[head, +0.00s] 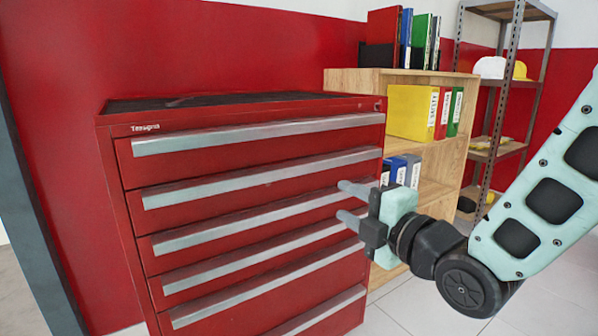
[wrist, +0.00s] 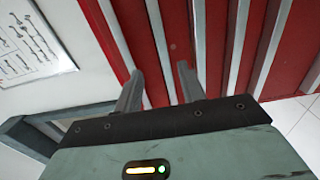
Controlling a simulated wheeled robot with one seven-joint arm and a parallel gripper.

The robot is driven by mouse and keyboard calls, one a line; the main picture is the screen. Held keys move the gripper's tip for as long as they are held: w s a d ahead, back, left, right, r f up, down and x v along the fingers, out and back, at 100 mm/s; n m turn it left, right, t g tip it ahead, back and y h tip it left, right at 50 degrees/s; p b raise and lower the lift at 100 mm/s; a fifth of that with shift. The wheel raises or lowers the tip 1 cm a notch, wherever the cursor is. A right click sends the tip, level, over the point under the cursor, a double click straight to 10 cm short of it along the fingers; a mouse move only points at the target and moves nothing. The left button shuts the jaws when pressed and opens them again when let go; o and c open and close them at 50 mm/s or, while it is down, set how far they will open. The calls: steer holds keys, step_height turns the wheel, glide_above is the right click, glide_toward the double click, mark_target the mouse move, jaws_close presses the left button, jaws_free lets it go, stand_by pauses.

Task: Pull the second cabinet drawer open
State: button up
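The red cabinet (head: 115,160) stands left of centre in the head view, with several stacked drawers and long pale metal handle strips. The second drawer (head: 270,195) from the top looks shut, and its handle (head: 260,178) runs across its upper edge. My gripper (head: 344,201) is open and empty, in front of the cabinet's right side. In the picture its fingertips lie below the right end of the second handle, over the third drawer's area. In the wrist view the spread fingers (wrist: 158,74) point at the red drawer fronts, and pale strips run between and beside them. Contact cannot be told.
A wooden shelf (head: 435,160) with binders stands right of the cabinet, close behind my gripper. A metal rack (head: 510,90) with helmets is farther right. A grey post (head: 35,210) stands at the left. Tiled floor (head: 400,315) is clear at the lower right.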

mark_target(292, 174)
steer(key=p+x, duration=0.4)
steer(key=x, duration=1.2)
steer(key=shift+w+a+f, duration=0.1)
steer(key=shift+w+a, duration=0.05)
steer(key=shift+c, duration=0.3)
jaws_close()
